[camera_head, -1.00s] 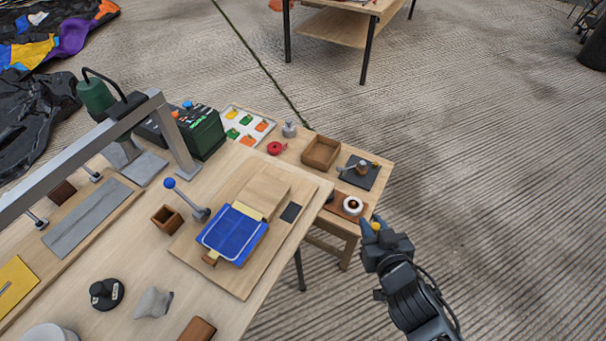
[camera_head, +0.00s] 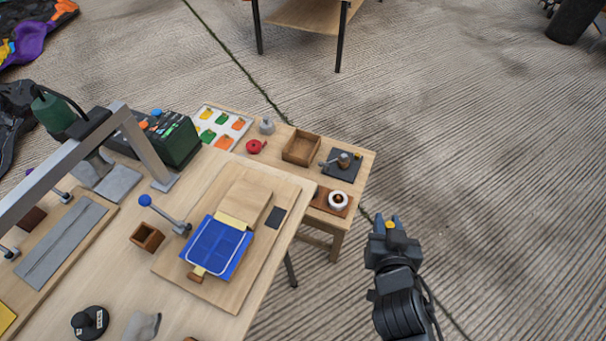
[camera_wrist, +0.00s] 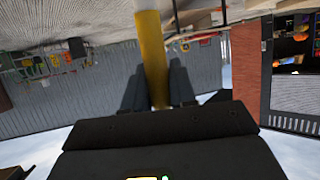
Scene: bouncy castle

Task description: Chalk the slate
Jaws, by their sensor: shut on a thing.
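My gripper (camera_head: 388,221) is at the right of the head view, over the floor beyond the table edge. It is shut on a yellow stick (camera_head: 389,226), which looks like chalk. In the wrist view the yellow stick (camera_wrist: 152,60) stands between the dark fingers. A small dark rectangle (camera_head: 277,217) lies on the wooden board, beside a blue folded piece (camera_head: 214,248). A dark square plate (camera_head: 337,171) with a small grey item lies on the side table. I cannot tell which dark piece is the slate. My gripper is apart from both, to their right.
A wooden tray (camera_head: 301,148), a red round item (camera_head: 255,146) and a white roll (camera_head: 337,200) are on the side table (camera_head: 360,160). A blue-knobbed lever (camera_head: 163,213) and a metal frame (camera_head: 133,128) stand on the main table. The floor at right is clear.

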